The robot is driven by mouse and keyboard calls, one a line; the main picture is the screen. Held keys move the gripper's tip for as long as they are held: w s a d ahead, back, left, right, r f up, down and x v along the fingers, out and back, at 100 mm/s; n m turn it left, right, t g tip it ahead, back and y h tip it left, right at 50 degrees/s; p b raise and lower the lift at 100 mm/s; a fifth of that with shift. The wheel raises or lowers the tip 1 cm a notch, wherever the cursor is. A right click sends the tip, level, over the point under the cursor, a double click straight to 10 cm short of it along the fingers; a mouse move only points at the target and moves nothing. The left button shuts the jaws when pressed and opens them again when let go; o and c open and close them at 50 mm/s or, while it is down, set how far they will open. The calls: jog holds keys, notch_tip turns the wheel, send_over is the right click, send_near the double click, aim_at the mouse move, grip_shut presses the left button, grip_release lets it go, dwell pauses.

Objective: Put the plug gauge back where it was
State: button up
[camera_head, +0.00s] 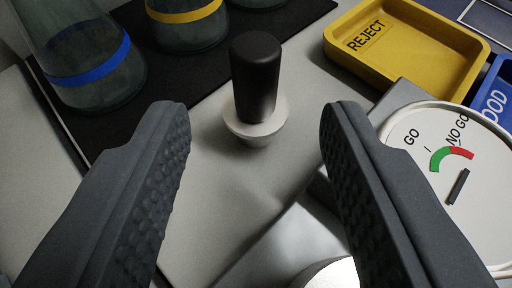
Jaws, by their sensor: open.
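What looks like the plug gauge (254,75) has a black rounded handle above a pale round collar (256,126). It stands about upright on the light grey surface in the upper middle, in front of the black mat. My gripper (255,108) is open, with one dark ribbed finger on each side of the picture. The gauge shows in the gap between the fingers, apart from both. I cannot tell how far beyond the fingertips it is. The part below the collar narrows and its lower end is hard to make out.
Glass flasks with a blue band (90,65) and a yellow band (185,14) stand on the black mat (160,86). A yellow REJECT tray (437,75) is upper right, beside a blue tray (494,105). A round GO/NO GO dial (485,215) lies right, behind my right finger.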

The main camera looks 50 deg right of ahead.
jog(key=shift+v, duration=2.3)
jog(key=w+a+r+t+y, duration=0.2)
jog(key=w+r+t+y, duration=0.3)
jog(key=w+r, duration=1)
jog(key=w+d+r+n+t+y, duration=0.15)
jog(key=r+y, duration=0.25)
jog(key=r, duration=0.9)
jog(key=d+r+n+t+y, duration=0.2)
jog(key=d+r+y, duration=0.15)
jog(key=r, duration=0.95)
jog(key=s+d+r+n+y, duration=0.3)
jog(key=s+d+r+n, duration=0.3)
jog(key=r, duration=0.5)
jog(key=s+d+r+g+h, duration=0.2)
jog(key=s+d+h, duration=0.3)
jog(key=s+d, duration=0.9)
jog(key=shift+d, duration=1.1)
